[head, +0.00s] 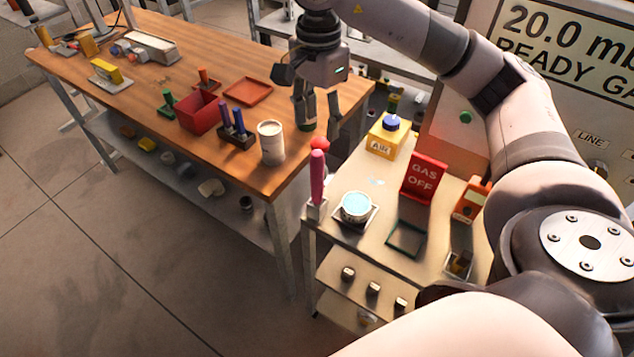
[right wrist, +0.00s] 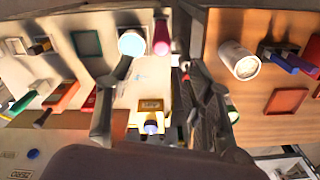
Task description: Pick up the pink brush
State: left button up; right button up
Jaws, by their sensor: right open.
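The pink brush (head: 317,178) stands upright at the left corner of the small cart, its pink handle up and its lower end in or at a pale block (head: 316,209). My right gripper (head: 319,118) is open and empty, pointing down above and behind the brush, near the wooden table's corner. In the right wrist view the brush (right wrist: 161,38) shows at the top middle, beyond the open fingers (right wrist: 158,68) and apart from them. My left gripper is not in view.
A dish with blue contents (head: 356,206) stands right of the brush, with a red sign (head: 424,177) and yellow box (head: 388,138) beyond. A white can (head: 271,143) stands at the wooden table's (head: 215,60) near corner.

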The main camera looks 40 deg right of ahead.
aim_at(318, 152)
notch_tip(318, 152, down, 9)
jog(key=shift+f, duration=0.1)
jog(key=shift+f+p, duration=0.55)
notch_tip(318, 152, down, 4)
jog(key=shift+r+p, duration=0.2)
jog(key=shift+p, duration=0.55)
jog(key=shift+w+f, duration=0.1)
jog(key=shift+f, duration=0.3)
jog(key=shift+c, duration=0.2)
grip_shut()
